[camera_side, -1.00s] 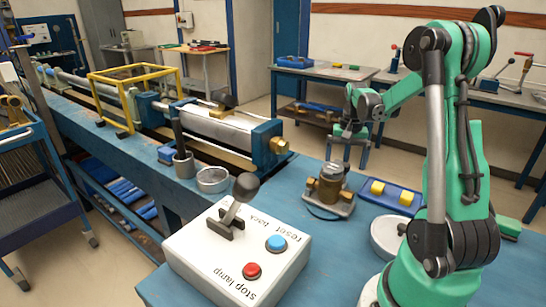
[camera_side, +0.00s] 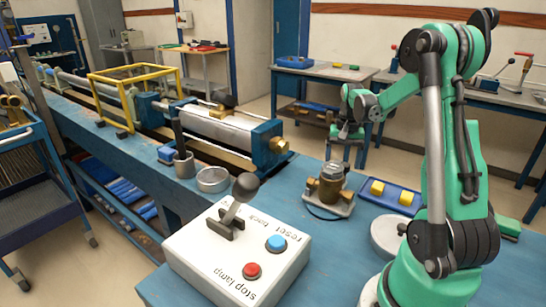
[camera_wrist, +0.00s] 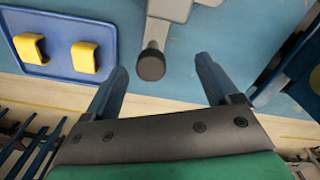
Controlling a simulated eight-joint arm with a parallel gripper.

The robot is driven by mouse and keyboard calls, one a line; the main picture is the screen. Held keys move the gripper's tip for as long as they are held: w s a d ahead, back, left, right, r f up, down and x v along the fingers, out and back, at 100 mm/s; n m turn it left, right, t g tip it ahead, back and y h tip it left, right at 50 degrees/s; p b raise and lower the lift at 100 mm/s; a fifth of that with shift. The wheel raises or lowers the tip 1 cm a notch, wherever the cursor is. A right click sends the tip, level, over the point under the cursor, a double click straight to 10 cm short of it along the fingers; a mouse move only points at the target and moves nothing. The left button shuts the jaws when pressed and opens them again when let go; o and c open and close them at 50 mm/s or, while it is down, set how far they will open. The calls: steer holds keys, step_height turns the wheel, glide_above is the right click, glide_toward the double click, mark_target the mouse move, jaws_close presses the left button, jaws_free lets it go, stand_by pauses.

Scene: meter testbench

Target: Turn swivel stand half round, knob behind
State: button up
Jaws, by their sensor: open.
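In the wrist view, part of the grey stand (camera_wrist: 172,10) shows at the top, with an arm ending in a round dark knob (camera_wrist: 151,65). My gripper (camera_wrist: 161,70) is open, with one finger on each side of the knob in that view and a gap on both sides. In the side view, my gripper (camera_side: 347,158) is just behind the meter.
A blue tray (camera_side: 410,206) with yellow blocks lies right of the stand. A white control box (camera_side: 235,258) with a lever and red and blue buttons stands in front. A round metal dish (camera_side: 213,179) is to the left. The bench edge runs close behind the knob.

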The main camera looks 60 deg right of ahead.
steer(key=shift+w, duration=0.4)
steer(key=shift+w+a, duration=0.1)
steer(key=shift+w, duration=0.05)
steer(key=shift+w+a, duration=0.2)
steer(key=shift+w, duration=0.4)
steer(key=shift+w+a, duration=0.2)
steer(key=shift+w, duration=0.4)
steer(key=shift+w+a, duration=0.8)
steer(key=shift+w, duration=0.25)
steer(key=shift+o, duration=0.3)
steer(key=shift+o, duration=1.1)
steer(key=shift+r, duration=0.15)
